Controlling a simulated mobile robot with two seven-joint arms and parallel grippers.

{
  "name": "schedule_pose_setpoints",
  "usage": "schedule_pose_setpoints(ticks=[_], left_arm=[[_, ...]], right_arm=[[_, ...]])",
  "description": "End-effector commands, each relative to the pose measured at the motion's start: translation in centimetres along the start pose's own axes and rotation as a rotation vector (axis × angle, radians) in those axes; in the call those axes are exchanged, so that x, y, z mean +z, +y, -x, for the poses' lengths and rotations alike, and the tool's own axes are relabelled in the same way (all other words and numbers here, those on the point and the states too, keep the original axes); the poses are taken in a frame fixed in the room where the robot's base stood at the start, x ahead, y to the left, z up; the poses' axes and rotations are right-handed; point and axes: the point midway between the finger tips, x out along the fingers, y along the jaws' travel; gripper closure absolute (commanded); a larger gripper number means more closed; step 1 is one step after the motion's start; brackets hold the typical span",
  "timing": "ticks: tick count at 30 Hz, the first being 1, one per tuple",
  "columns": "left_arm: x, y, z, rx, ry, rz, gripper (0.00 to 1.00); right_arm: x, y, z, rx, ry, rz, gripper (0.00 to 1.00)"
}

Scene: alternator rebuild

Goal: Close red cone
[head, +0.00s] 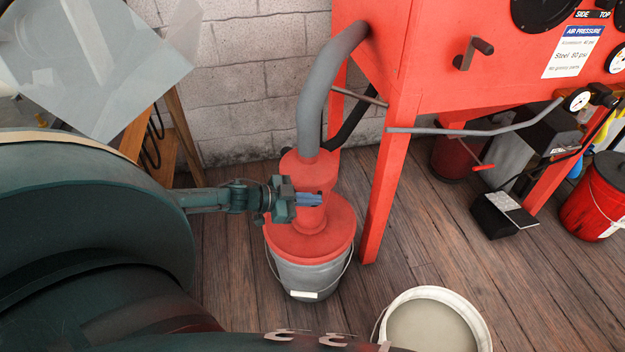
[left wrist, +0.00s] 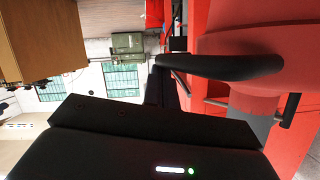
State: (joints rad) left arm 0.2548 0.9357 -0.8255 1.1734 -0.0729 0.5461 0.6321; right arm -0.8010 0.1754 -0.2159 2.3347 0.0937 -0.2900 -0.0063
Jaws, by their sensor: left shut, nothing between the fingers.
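The red cone-shaped collector (head: 310,230) sits upright on a grey metal bucket (head: 307,279) on the wooden floor. A grey hose (head: 325,85) runs from its top to the red cabinet. My left gripper (head: 316,199) is shut and empty, pointing right in front of the cone's upper part and hiding some of it. I cannot tell whether the fingers touch it. In the left wrist view, large red surfaces fill the right side, and I cannot tell which of them belong to the cone. My right gripper is not in view.
The red cabinet (head: 440,70) stands on legs behind and to the right. A pale open bucket (head: 432,320) stands at the bottom, and a red bucket (head: 592,205) at the far right. A wooden stand (head: 160,140) is at left. Floor between the buckets is clear.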

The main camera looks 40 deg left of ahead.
Motion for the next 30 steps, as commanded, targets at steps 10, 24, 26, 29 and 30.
schedule_pose_setpoints(ticks=[10,24,26,29,30], left_arm=[[-0.4,-0.1,0.5,-0.002,-0.015,0.000,1.00],[-3.8,-0.4,6.6,0.000,-0.008,0.001,1.00],[-3.7,-0.3,7.8,0.000,-0.008,0.000,1.00],[-3.8,-0.4,9.3,0.000,-0.006,0.000,1.00],[-3.8,-0.4,9.8,-0.001,-0.004,0.001,1.00]], right_arm=[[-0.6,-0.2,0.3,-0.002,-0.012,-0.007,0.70],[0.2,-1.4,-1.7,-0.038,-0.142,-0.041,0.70],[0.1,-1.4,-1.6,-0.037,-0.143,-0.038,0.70],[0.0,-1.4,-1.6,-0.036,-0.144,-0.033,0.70],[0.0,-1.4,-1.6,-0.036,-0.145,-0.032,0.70]])
